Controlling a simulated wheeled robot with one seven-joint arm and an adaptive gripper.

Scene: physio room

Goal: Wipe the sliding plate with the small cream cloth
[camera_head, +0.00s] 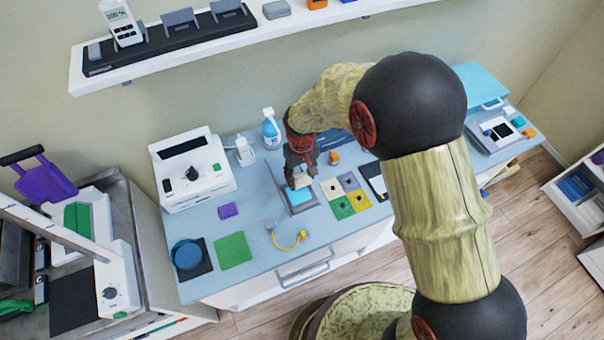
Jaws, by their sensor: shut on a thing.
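My gripper (300,178) reaches down over the blue worktop and is shut on the small cream cloth (302,183), of which only a little shows below the fingers. Directly under it is a flat grey plate with a light blue face (298,198), which looks like the sliding plate. The gripper and the cloth hide its far part. I cannot tell whether the cloth touches the plate.
On the worktop (190,290), a white device (190,172) and a spray bottle (271,129) stand behind to the left. Coloured squares (343,208) lie close right of the plate. A yellow cable (289,246), green square (233,250) and blue bowl (186,254) lie in front and left.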

